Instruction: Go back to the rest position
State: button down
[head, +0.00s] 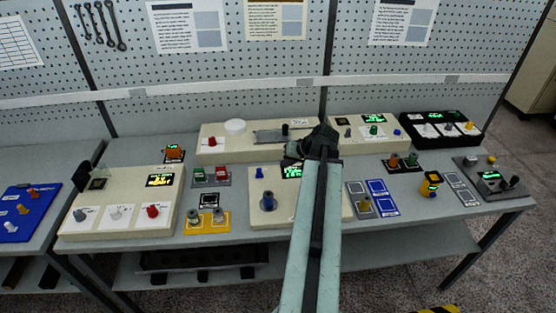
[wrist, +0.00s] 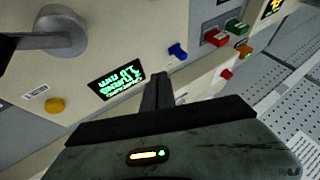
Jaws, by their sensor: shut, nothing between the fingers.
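My arm (head: 312,230) reaches up from the bottom of the head view, over the middle of the workbench. My gripper (head: 293,152) is at its far end, small and dark, in front of a cream panel (head: 265,214) with a green display. In the wrist view my gripper (wrist: 158,88) points away with its fingers together and nothing between them. Beyond the fingers there is a cream panel with a green-lit display (wrist: 117,82), a grey knob (wrist: 62,32), a yellow button (wrist: 55,105) and a blue knob (wrist: 178,51).
The grey bench (head: 140,152) carries several control boxes, including a cream box (head: 120,205) at left and a black box (head: 440,130) at right. A blue panel (head: 25,212) sits far left. A pegboard (head: 180,80) stands behind. Open floor (head: 490,270) shows at lower right.

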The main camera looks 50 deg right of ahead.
jog(key=shift+p+v, duration=0.35)
jog(key=shift+v, duration=0.65)
jog(key=w+a+n+y, duration=0.2)
jog(key=w+a+n, duration=0.1)
jog(key=w+a, duration=0.75)
jog(key=w+a+f+n+g, duration=0.1)
jog(key=w+a+n, duration=0.1)
jog(key=a, duration=0.9)
jog(key=w+a+f+n+g+y+b, duration=0.1)
jog(key=w+a+f+n+g, duration=0.1)
jog(key=a, duration=0.9)
jog(key=w+a+f+n+g, duration=0.1)
jog(key=w+a+n, duration=0.1)
jog(key=a, duration=0.9)
jog(key=shift+w+f+n, duration=0.15)
jog(key=shift+w+n, duration=0.15)
jog(key=shift+w, duration=0.35)
jog(key=s+a+f+n+g, duration=0.1)
jog(key=s+a+g, duration=0.15)
jog(key=a, duration=0.45)
jog(key=s+d+h, duration=0.1)
jog(key=s+d+f+m+g+h, duration=0.1)
jog(key=s+d, duration=0.1)
jog(key=shift+s+h, duration=0.25)
jog(key=shift+h, duration=0.15)
